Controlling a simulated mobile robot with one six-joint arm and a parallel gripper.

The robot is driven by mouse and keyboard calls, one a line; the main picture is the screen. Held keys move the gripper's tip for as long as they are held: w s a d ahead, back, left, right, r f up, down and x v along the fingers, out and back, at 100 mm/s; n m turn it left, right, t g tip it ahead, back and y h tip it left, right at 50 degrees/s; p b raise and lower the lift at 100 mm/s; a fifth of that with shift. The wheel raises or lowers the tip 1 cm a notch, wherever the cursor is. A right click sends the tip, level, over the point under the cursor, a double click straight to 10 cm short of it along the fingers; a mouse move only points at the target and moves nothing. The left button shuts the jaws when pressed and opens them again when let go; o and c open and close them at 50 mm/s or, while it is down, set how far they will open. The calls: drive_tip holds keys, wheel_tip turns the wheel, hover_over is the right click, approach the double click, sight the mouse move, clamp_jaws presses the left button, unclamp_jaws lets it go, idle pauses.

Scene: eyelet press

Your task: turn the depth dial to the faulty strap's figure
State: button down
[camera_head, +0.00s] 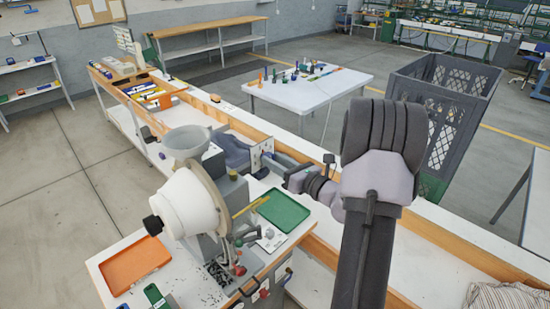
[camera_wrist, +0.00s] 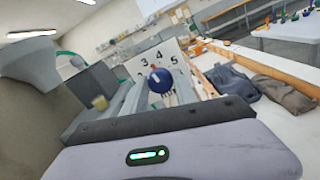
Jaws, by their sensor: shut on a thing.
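The depth dial is a blue round knob (camera_wrist: 160,82) in front of a pale upright plate (camera_wrist: 178,58) with black figures, among them 3, 4 and 5. A small light mark shows on the knob's upper left; I cannot tell exactly which figure it points to. The plate also shows in the head view (camera_head: 256,158), beside the press (camera_head: 190,205). My gripper (camera_head: 287,180) is in front of the plate and shut on the knob; its fingers are mostly hidden in the wrist view. I cannot tell which strap is faulty.
Dark blue-grey and brown folded pieces (camera_wrist: 232,84) lie on the bench right of the dial. A green tray (camera_head: 283,212) and an orange tray (camera_head: 134,264) lie near the press. A grey crate (camera_head: 442,120) stands to the right. A white table (camera_head: 310,90) stands behind.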

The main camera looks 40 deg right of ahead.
drive_tip(key=m+p, duration=0.2)
drive_tip(key=m, duration=0.1)
drive_tip(key=shift+r+m+p, duration=0.15)
drive_tip(key=shift+m+p, duration=0.2)
drive_tip(key=shift+m, duration=0.05)
drive_tip(key=m+p, duration=0.3)
drive_tip(key=m, duration=0.1)
drive_tip(key=shift+d+m, duration=0.1)
drive_tip(key=shift+m, duration=0.2)
drive_tip(key=shift+f+m+p, duration=0.15)
drive_tip(key=shift+m+p, duration=1.1)
drive_tip(key=shift+m, duration=0.45)
drive_tip(key=shift+f+m+p, duration=0.15)
drive_tip(key=shift+m+p, duration=1.05)
drive_tip(key=shift+m, duration=0.5)
drive_tip(key=c, duration=1)
unclamp_jaws()
drive_tip(key=shift+s, duration=0.1)
